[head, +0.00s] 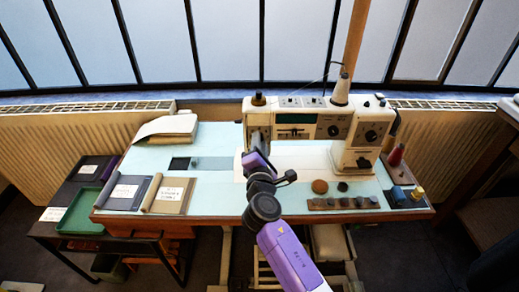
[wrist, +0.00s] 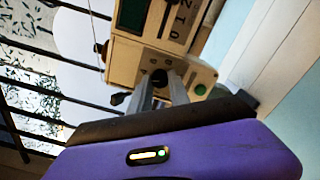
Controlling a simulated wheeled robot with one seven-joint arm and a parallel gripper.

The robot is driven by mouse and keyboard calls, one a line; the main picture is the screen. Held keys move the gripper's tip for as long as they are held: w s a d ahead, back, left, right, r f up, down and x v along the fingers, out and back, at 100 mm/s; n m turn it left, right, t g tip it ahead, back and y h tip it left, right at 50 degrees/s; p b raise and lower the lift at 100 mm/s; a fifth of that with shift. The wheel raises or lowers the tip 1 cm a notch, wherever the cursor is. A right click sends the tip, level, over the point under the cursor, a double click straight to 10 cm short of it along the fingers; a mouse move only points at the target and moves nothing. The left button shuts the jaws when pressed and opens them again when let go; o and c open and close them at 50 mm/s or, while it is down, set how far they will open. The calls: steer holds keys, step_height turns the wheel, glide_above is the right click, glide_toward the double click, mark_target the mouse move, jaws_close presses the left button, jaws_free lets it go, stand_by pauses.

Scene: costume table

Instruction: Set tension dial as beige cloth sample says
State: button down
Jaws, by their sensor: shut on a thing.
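The beige cloth sample (head: 152,192) lies along the left edge of a brown board with a white label (head: 172,193), at the front left of the table; its writing is too small to read. The cream sewing machine (head: 292,117) stands at the back of the table. In the wrist view, my gripper (wrist: 162,88) has its two grey fingers close together on a small dark knob (wrist: 158,77) on the machine's left end, seemingly the tension dial. The fingers partly cover it and its setting cannot be read. In the head view my purple wrist hides that spot.
A grey-blue sample (head: 125,192) lies left of the beige one, and folded cream cloth (head: 170,126) behind. A brown strip with dark pieces (head: 343,203) and a round brown cushion (head: 320,186) lie front right. A green tray (head: 82,213) is lower left.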

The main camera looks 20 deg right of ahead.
steer(key=m+b, duration=0.6)
steer(key=m, duration=0.2)
steer(key=m+b, duration=0.7)
steer(key=m, duration=0.1)
steer(key=m+b, duration=0.6)
steer(key=m, duration=0.1)
steer(key=shift+f+m+b, duration=0.25)
steer(key=shift+m+b, duration=0.05)
steer(key=shift+m, duration=0.1)
steer(key=c, duration=1.2)
jaws_free()
steer(key=shift+r, duration=0.15)
steer(key=v, duration=0.7)
steer(key=shift+s+p, duration=0.35)
steer(key=shift+p, duration=0.05)
